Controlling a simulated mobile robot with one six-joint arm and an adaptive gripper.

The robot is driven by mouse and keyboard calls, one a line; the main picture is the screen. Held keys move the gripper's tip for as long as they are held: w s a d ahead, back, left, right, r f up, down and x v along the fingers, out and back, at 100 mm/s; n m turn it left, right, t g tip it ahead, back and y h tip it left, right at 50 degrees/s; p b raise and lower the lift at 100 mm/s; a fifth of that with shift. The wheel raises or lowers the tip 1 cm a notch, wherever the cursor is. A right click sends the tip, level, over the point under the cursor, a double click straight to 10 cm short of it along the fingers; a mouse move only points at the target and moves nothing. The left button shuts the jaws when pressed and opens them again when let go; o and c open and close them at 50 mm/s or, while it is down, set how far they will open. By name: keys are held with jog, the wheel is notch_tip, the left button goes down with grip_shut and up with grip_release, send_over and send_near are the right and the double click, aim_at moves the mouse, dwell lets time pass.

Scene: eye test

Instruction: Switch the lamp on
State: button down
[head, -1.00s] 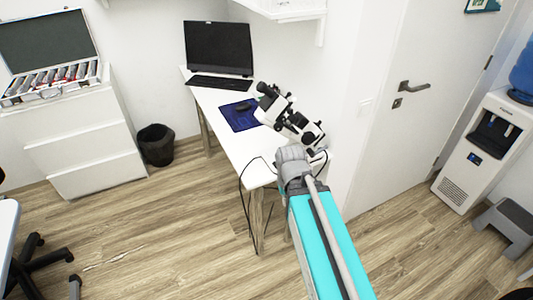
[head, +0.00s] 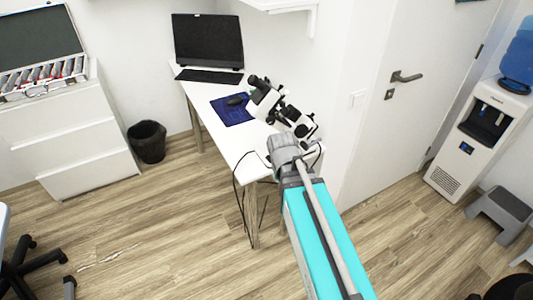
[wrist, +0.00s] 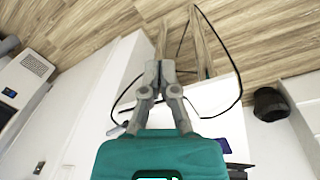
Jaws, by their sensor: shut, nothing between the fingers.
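I make out no lamp in either view. A small pale wall switch (head: 357,98) is on the white wall left of the door in the head view. In the wrist view my gripper (wrist: 158,68) is shut and empty, its two grey fingers together in front of its teal body. It appears in front of the desk and a black cable, and I cannot tell its distance from them. In the head view my arm reaches toward the desk's near end, and I cannot make out the fingers there.
The white desk (head: 205,112) bears a black monitor (head: 207,40), a keyboard (head: 209,76), a blue mat (head: 231,116) and a white-and-black microscope (head: 262,103). A door (head: 415,130), a water dispenser (head: 475,140) and a grey step stool (head: 500,208) are right.

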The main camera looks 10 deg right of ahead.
jog(key=w+a+r+m+t+h+b, duration=0.1)
jog(key=w+a+m+t+h, duration=0.1)
jog(key=w+m, duration=0.4)
jog(key=w+a+m+t+h+b, duration=0.2)
jog(key=w+a+m+h, duration=0.2)
jog(key=w, duration=1.2)
jog(key=m+h, duration=0.1)
jog(key=m, duration=0.2)
jog(key=shift+w+a+r+b, duration=0.3)
jog(key=shift+a+r, duration=0.1)
jog(key=shift+f, duration=0.1)
jog(key=b, duration=0.7)
send_over(267, 156)
jog(key=f, duration=0.7)
jog(key=shift+s+d+f, duration=0.1)
jog(key=shift+s+d, duration=0.1)
jog(key=shift+s, duration=0.05)
jog(key=shift+w+f+b, duration=0.15)
jog(key=shift+f+b, duration=0.75)
jog(key=shift+b, duration=0.1)
jog(key=shift+w+f+b, duration=0.15)
jog(key=shift+f+b, duration=0.75)
jog(key=shift+b, duration=0.05)
jog(key=shift+a, duration=0.1)
